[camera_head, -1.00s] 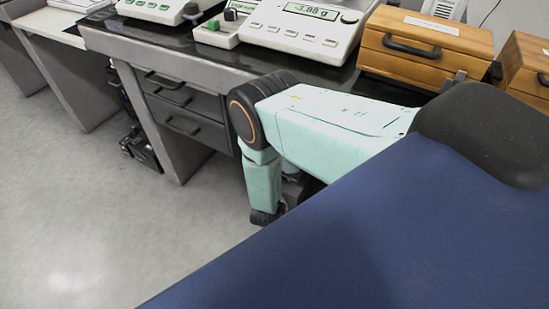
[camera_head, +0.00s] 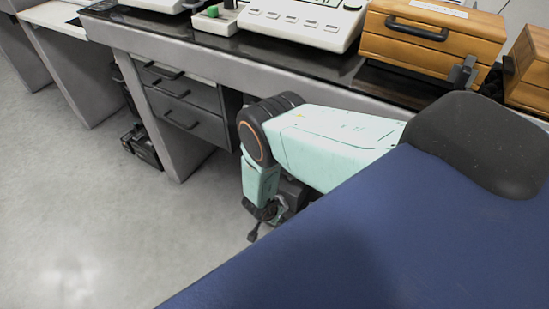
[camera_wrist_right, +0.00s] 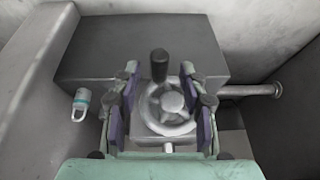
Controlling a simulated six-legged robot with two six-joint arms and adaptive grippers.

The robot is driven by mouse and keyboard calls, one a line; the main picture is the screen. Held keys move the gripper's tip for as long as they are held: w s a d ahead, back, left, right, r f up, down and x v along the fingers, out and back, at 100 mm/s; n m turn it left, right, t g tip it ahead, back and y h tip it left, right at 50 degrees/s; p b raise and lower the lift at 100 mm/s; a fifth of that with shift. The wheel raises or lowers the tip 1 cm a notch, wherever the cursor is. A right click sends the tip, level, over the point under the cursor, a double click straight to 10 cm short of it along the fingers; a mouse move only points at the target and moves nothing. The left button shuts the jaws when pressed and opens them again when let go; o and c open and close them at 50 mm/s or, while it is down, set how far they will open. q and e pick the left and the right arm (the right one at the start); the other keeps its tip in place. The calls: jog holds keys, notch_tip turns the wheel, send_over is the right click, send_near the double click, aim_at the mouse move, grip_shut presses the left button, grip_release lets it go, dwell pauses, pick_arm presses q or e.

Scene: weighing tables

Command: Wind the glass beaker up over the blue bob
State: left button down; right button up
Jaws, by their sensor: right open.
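The glass beaker and the blue bob show in neither view. In the right wrist view a pale round handwheel (camera_wrist_right: 172,103) with an upright black handle (camera_wrist_right: 159,66) stands before a grey metal block. My open right gripper (camera_wrist_right: 165,118) has its purple-padded fingers to the left and right of the wheel; I cannot tell whether they touch it. In the head view an arm of mine enters from the right and bends down at the table's front, with dark gripper parts (camera_head: 265,218) at its lower end, partly hidden. My left gripper is not in view.
White balances, one seen in part (camera_head: 295,20), and an orange-brown wooden case (camera_head: 430,30) stand on the dark tabletop. Grey drawers (camera_head: 185,98) are below. The floor at left is clear. The wrist view shows a small white-and-green ringed item (camera_wrist_right: 81,102) and a metal rod (camera_wrist_right: 250,90) at right.

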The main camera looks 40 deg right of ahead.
jog(key=shift+w+d+f, duration=0.1)
jog(key=shift+d+f, duration=0.1)
jog(key=shift+f, duration=0.3)
jog(key=shift+c, duration=0.4)
grip_shut()
